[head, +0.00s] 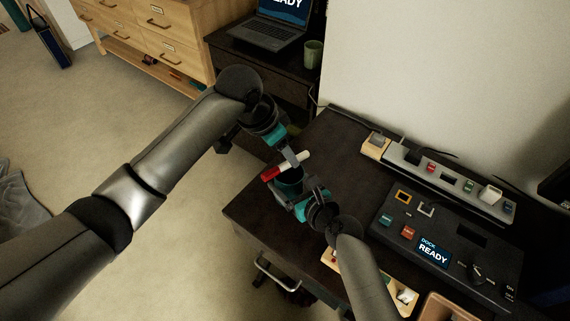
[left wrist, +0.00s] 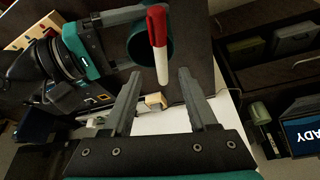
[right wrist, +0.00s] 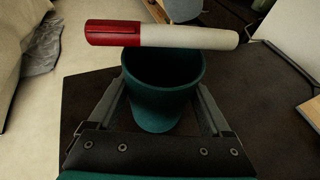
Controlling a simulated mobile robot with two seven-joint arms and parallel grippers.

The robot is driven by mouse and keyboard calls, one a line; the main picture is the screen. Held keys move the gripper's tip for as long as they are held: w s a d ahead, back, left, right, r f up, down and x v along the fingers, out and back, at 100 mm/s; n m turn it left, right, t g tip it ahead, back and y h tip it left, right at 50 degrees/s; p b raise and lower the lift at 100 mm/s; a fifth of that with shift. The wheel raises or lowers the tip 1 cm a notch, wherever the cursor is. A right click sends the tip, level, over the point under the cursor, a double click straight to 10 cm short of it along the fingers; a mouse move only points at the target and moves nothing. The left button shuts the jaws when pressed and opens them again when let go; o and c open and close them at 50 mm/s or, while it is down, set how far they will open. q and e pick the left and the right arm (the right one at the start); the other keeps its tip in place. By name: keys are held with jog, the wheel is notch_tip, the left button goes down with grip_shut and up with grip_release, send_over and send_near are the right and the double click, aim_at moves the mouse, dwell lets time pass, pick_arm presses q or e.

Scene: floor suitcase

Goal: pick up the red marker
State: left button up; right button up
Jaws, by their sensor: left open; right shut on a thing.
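The red marker, with a red cap and a white barrel, shows in the head view (head: 271,173), the left wrist view (left wrist: 160,45) and the right wrist view (right wrist: 160,35). It lies across the mouth of a teal cup (right wrist: 160,100); I cannot tell whether it touches the rim. My right gripper (head: 303,192) is shut on the cup, with a finger on each side. My left gripper (head: 290,153) is open at the white end of the marker. In the left wrist view that end reaches between the open fingertips (left wrist: 158,78).
The cup is at the left edge of a dark desk (head: 335,155). A dock panel (head: 450,245) and a strip of switches (head: 440,175) stand to the right. A laptop (head: 270,30) and a green mug (head: 313,53) are on a dark cabinet behind.

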aim_at(286, 165)
pick_arm(q)
jog(key=shift+w+x, duration=0.2)
jog(key=shift+x, duration=1.85)
jog(key=shift+d+r, duration=0.1)
jog(key=shift+c, duration=0.3)
grip_shut()
